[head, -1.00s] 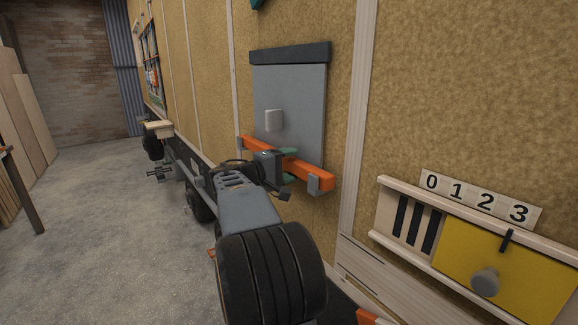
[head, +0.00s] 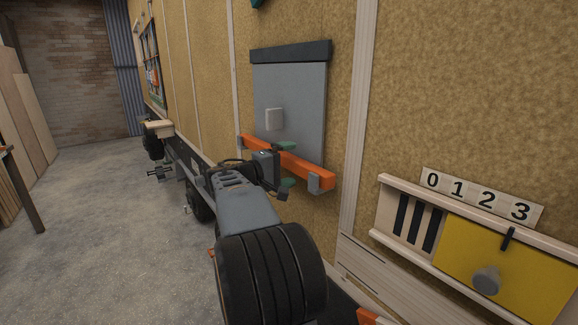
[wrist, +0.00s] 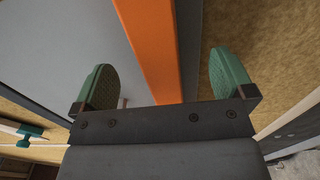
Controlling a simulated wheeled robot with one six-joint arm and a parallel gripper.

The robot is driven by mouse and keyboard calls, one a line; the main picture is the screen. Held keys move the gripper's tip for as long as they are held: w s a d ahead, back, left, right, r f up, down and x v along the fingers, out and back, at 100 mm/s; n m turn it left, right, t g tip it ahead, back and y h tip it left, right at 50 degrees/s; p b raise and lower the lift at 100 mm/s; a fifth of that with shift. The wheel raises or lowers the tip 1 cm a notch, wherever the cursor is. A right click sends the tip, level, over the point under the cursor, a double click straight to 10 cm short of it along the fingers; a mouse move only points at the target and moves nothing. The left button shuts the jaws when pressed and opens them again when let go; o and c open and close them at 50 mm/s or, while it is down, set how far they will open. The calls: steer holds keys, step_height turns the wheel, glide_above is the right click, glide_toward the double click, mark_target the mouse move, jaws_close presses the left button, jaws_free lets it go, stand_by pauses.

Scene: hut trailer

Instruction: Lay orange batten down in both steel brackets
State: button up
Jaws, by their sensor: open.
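The orange batten (head: 312,172) lies across the front of the grey panel on the wall, sloping down to the right in the head view. Its right end sits in the right steel bracket (head: 314,183). Its left end is at the left steel bracket (head: 239,147), which is small and hard to make out. My gripper (head: 287,165) is open at the middle of the batten, one green finger above it and one below. In the wrist view the batten (wrist: 150,45) runs between the spread fingers of my gripper (wrist: 163,78), with gaps on both sides.
The grey panel (head: 300,95) with a pale knob (head: 274,119) is behind the batten. A yellow panel (head: 510,265) with a grey knob and number tiles (head: 478,198) are on the wall at right. The concrete floor (head: 110,230) at left is open.

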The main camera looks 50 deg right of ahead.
steer(key=shift+b+v, duration=0.7)
steer(key=shift+v, duration=1.15)
steer(key=v, duration=0.7)
steer(key=shift+w+a+f+b, duration=0.15)
steer(key=shift+a+b, duration=0.2)
steer(key=shift+b, duration=0.05)
